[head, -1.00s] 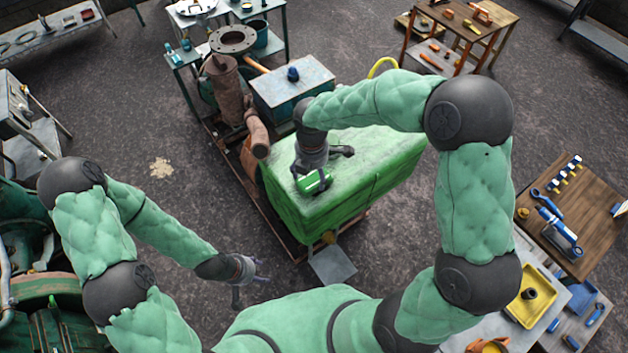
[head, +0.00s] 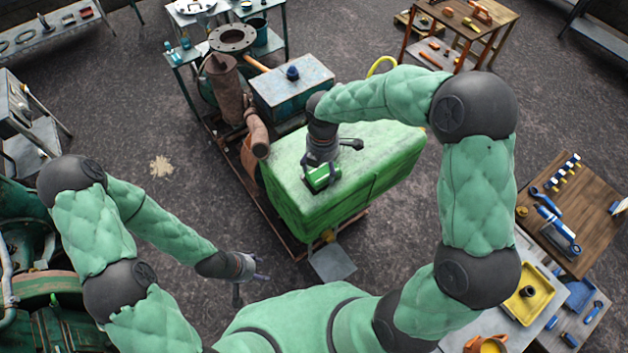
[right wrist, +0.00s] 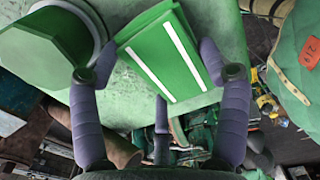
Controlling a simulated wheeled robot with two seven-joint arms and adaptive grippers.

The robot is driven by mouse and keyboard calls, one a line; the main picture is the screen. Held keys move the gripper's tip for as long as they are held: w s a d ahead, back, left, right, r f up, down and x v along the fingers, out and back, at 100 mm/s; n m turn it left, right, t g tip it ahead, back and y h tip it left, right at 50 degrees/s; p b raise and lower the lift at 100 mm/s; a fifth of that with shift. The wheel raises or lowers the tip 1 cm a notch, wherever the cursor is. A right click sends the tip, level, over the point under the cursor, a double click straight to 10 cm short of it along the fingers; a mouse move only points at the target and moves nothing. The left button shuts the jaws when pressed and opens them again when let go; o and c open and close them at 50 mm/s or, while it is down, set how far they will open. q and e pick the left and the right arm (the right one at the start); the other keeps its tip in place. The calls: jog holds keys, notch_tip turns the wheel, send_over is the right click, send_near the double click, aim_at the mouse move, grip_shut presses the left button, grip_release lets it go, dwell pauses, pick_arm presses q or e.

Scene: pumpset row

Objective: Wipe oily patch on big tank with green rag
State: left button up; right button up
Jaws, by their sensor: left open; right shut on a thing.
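The big green tank (head: 390,165) stands mid-scene with a pale, worn top. My right gripper (head: 330,168) is over the tank's top near its front edge, shut on the green rag (head: 319,179). In the right wrist view the rag (right wrist: 150,60) shows two white stripes and sits between the fingers, against or just above the pale green tank surface (right wrist: 115,95); I cannot tell which. I cannot clearly make out the oily patch; the rag and gripper cover part of the top. My left gripper (head: 248,280) is open and empty, low in front of the tank.
A blue-grey box (head: 292,88) and a rusty pipe (head: 256,134) stand behind and left of the tank. A yellow hose (head: 382,64) curves behind it. A wooden table (head: 570,205) with tools is at right. The floor left of the tank is clear except for a pale stain (head: 161,166).

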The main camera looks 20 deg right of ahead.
aim_at(308, 176)
jog(key=shift+s+a, duration=0.25)
jog(key=shift+a, duration=0.45)
jog(key=shift+s+a, duration=0.25)
jog(key=shift+a, duration=0.45)
jog(key=shift+s+a, duration=0.25)
jog(key=shift+a, duration=0.45)
jog(key=shift+s+a, duration=0.25)
jog(key=shift+a, duration=0.35)
jog(key=shift+s+a, duration=0.2)
jog(key=shift+a, duration=0.35)
jog(key=shift+d, duration=0.1)
jog(key=shift+w+d+p, duration=0.1)
jog(key=shift+w+d, duration=0.2)
jog(key=shift+d, duration=0.4)
jog(key=shift+w+d+p, duration=0.1)
jog(key=shift+w+d, duration=0.15)
jog(key=shift+d, duration=0.4)
jog(key=shift+w+d+p, duration=0.1)
jog(key=shift+w+d, duration=0.2)
jog(key=shift+d, duration=0.4)
jog(key=shift+w+d, duration=0.2)
jog(key=shift+d, duration=0.4)
jog(key=shift+w+d, duration=0.15)
jog(key=shift+d, duration=0.4)
